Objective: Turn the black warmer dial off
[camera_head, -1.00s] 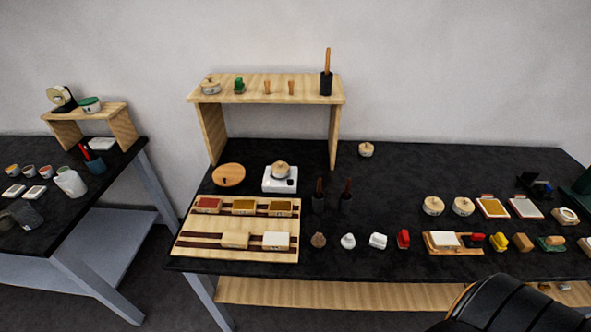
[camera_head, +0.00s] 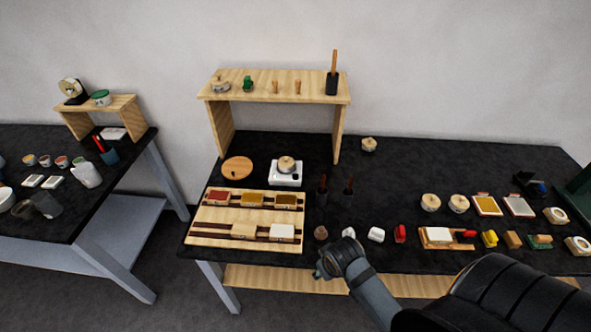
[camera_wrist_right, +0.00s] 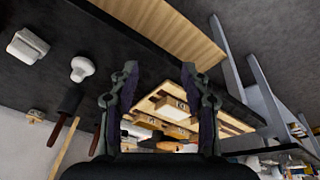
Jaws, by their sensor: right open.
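The warmer (camera_head: 284,180) is a small white box on the black table, below the wooden shelf, with a lidded pot (camera_head: 287,164) on top. Its black dial is too small to make out clearly. My right gripper (camera_head: 322,268) is over the front edge of the table, in front of and to the right of the warmer, well apart from it. In the right wrist view my right gripper (camera_wrist_right: 160,88) is open and empty, with the wooden board beyond its fingers. My left gripper is not in view.
A wooden board (camera_head: 212,226) with several blocks lies in front of the warmer. A round wooden disc (camera_head: 237,168) is left of it. Two dark upright tools (camera_head: 348,190) stand right of it. The shelf (camera_head: 270,88) rises behind. Small items line the table's front.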

